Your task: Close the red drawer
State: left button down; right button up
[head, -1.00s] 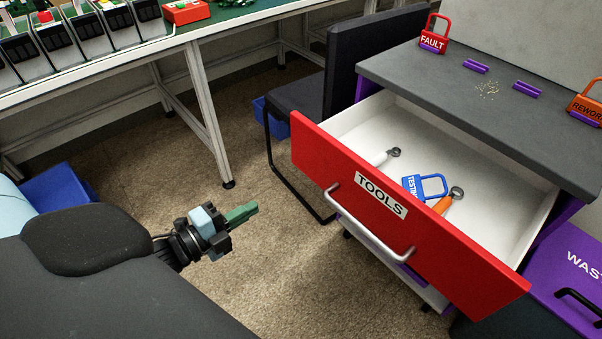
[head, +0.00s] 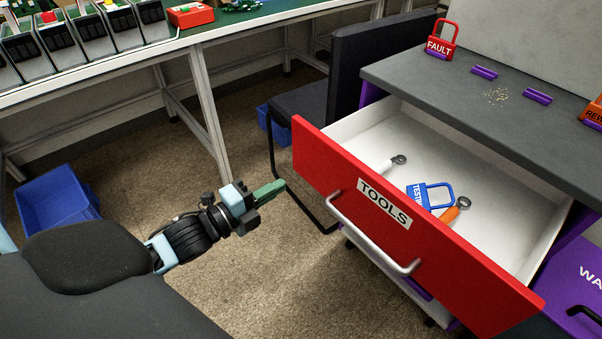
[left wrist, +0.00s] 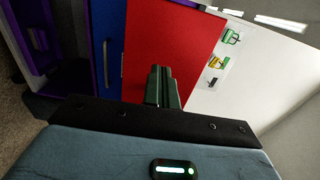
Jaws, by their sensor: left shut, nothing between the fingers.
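The red drawer (head: 450,255) is pulled well out of a grey-topped cabinet. Its front has a TOOLS label and a silver bar handle (head: 372,234). Inside lie a blue padlock tag (head: 428,195), an orange-handled tool (head: 455,210) and a white-handled tool (head: 385,165). My left gripper (head: 276,188) is shut and empty, with its green fingers left of the drawer front's left end and apparently apart from it. In the left wrist view the shut fingers (left wrist: 160,85) overlap a red panel (left wrist: 165,45); contact cannot be told. My right gripper is not in view.
A black chair (head: 345,90) stands behind the drawer's left end. A workbench (head: 205,45) with several bins runs along the back left. A purple waste bin (head: 572,265) is at the right. A blue crate (head: 55,205) lies at the left. The cabinet top (head: 440,85) carries a red FAULT tag (head: 441,40).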

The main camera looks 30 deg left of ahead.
aim_at(312, 167)
pick_arm(q)
jog(key=x, duration=0.5)
jog(key=shift+w+d+b, duration=0.1)
jog(key=shift+w+b, duration=0.2)
jog(key=shift+w, duration=0.05)
jog(key=shift+x, duration=0.85)
